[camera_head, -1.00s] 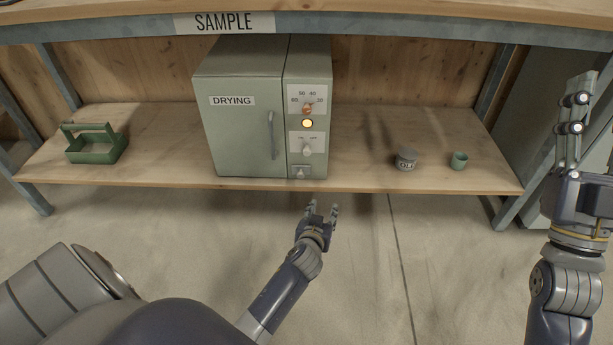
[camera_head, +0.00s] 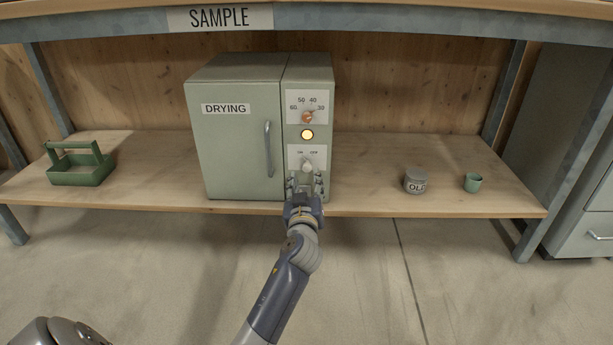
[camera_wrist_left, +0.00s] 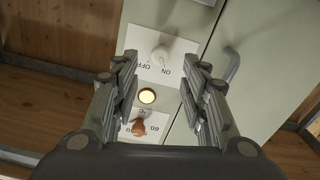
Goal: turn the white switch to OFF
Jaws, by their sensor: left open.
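The white switch (camera_head: 308,167) is on the front panel of the green drying oven (camera_head: 240,150), between printed ON and OFF labels. Which label it points to I cannot tell. It also shows in the left wrist view (camera_wrist_left: 160,54), where the labels are upside down. My left gripper (camera_head: 305,182) is open and empty in front of the lower panel, just below the switch. In the left wrist view its fingers (camera_wrist_left: 160,66) stand either side of the switch's line, with no visible contact. My right gripper is not in view.
A lit yellow lamp (camera_head: 307,134) and an orange dial (camera_head: 307,117) sit above the switch. The oven door has a vertical handle (camera_head: 268,149). A green carrier (camera_head: 80,170), a grey OLD jar (camera_head: 415,182) and a green cup (camera_head: 472,182) stand apart on the shelf (camera_head: 370,195).

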